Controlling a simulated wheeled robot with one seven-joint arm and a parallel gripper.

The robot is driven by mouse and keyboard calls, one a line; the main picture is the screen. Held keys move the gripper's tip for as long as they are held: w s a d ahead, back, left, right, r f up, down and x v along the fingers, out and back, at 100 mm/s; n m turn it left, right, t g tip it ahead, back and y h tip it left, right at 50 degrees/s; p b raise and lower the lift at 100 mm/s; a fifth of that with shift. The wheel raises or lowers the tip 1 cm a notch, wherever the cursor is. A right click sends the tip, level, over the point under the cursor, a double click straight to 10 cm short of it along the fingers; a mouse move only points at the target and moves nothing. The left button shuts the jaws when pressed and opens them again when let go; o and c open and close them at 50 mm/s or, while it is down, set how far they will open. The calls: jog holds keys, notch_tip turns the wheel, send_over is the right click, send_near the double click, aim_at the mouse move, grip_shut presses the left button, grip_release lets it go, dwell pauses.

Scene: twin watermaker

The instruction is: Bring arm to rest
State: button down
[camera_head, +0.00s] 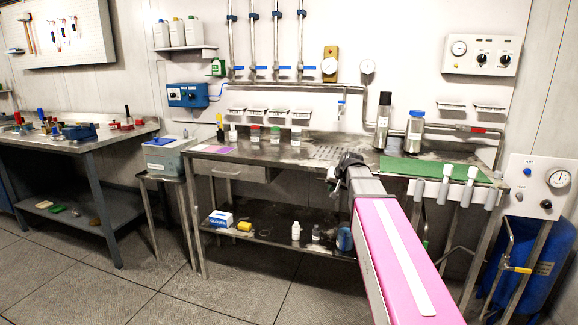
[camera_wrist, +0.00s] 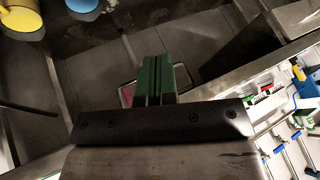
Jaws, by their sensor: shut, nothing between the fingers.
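My arm (camera_head: 395,245) reaches forward from the lower right of the head view, with its pink casing toward me. My gripper (camera_head: 343,168) is at its far end, in front of the steel workbench (camera_head: 265,152). In the wrist view my gripper (camera_wrist: 155,80) shows two green fingers pressed together with nothing between them. Whether the gripper is over the bench edge or short of it is hard to tell.
A green mat (camera_head: 412,167) lies on the bench's right part, near a dark cylinder (camera_head: 383,120) and a blue-capped bottle (camera_head: 415,130). Several small bottles (camera_head: 275,136) stand further left. A grey box (camera_head: 165,157) sits on a side stand. The floor (camera_head: 130,285) at front left is clear.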

jog(key=s+d+f+n+g+h, duration=0.1)
jog(key=s+f+g+h, duration=0.2)
jog(key=s+f, duration=2.2)
jog(key=f+g, duration=0.1)
jog(key=g, duration=0.2)
jog(key=shift+s+d+g, duration=0.25)
jog(key=shift+g, duration=0.05)
jog(key=shift+f, duration=0.1)
